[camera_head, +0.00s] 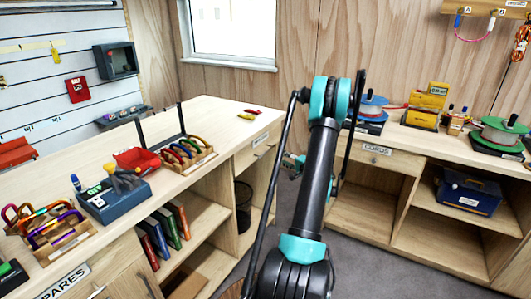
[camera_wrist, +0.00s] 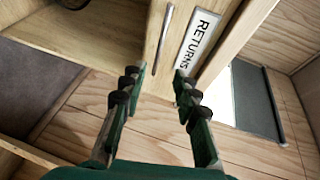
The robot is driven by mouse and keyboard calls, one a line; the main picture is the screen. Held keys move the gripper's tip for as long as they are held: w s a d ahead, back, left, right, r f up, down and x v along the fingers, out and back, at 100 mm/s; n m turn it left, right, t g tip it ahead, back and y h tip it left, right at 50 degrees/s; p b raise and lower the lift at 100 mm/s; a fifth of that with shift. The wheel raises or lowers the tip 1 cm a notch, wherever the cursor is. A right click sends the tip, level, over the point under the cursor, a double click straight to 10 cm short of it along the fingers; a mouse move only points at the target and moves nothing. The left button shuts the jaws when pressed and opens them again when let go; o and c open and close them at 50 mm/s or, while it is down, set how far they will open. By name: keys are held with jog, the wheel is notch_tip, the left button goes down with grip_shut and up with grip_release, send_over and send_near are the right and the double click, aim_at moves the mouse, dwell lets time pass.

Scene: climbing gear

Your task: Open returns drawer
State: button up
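The returns drawer (camera_wrist: 180,45) has a pale wood front with a white RETURNS label (camera_wrist: 198,40) and a thin metal bar handle (camera_wrist: 163,38). It looks closed. In the head view, a drawer (camera_head: 257,148) with a small label and handle sits at the right end of the left counter; its text is too small to read there. My gripper (camera_wrist: 159,79) is open and empty. Its fingers point toward the drawer front, with the handle ahead between the fingertips and apart from them. In the head view my arm hides most of the gripper.
The left counter (camera_head: 215,110) holds racks of carabiners (camera_head: 187,152) and a blue-grey box (camera_head: 113,198). Open shelves and a dark bin (camera_head: 243,193) are below. The right counter has a CORDS drawer (camera_head: 378,157) and a blue toolbox (camera_head: 468,193). Grey floor shows between the counters.

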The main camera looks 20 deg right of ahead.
aim_at(267, 151)
jog(key=x, duration=1.4)
jog(key=shift+w+f, duration=0.1)
jog(key=shift+w, duration=0.25)
grip_shut()
